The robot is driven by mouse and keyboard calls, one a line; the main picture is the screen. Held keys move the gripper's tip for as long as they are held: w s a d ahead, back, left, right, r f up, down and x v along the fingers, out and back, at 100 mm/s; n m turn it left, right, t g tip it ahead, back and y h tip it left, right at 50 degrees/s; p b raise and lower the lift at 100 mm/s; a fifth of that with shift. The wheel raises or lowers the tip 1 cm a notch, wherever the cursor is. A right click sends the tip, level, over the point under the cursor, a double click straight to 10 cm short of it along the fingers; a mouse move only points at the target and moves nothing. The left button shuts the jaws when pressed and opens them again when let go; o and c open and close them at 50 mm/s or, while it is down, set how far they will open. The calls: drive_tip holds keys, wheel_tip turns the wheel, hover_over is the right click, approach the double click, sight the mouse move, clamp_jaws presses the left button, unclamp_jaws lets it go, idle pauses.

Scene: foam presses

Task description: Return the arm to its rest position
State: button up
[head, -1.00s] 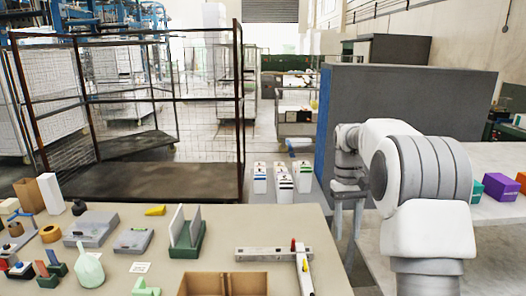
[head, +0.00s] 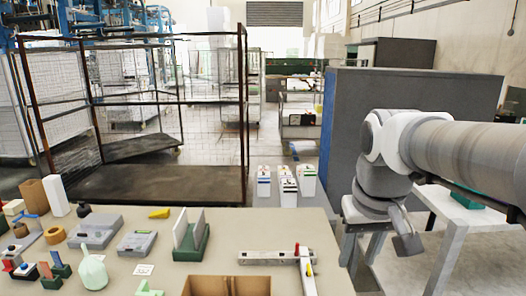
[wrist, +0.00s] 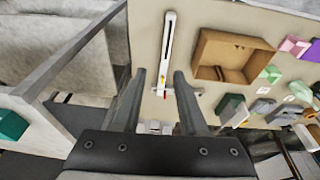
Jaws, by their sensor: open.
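My gripper (head: 378,248) hangs in the gap between the beige worktable (head: 345,222) and the white table on the right. It points downward, with its two fingers spread and nothing visible between them. In the wrist view my gripper (wrist: 160,76) also shows open and empty, with the beige table's edge beyond the fingers. My arm runs from the gripper out past the right edge of the head view and hides part of the white table (head: 446,245).
On the worktable are an open cardboard box (head: 226,286), a grey bar tool (head: 275,257), a green holder with plates (head: 190,242) and several small parts. White bins (head: 287,187) stand behind it. A large dark grey cabinet (head: 400,95) stands behind my arm. A mesh cage cart stands at left.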

drive_tip(key=s+a+f+t, duration=0.1)
drive_tip(key=s+f+t, duration=0.1)
drive_tip(key=s, duration=0.7)
drive_tip(key=shift+s+a+f+t, duration=0.35)
drive_tip(key=shift+a+f+t, duration=0.05)
drive_tip(key=shift+f, duration=0.35)
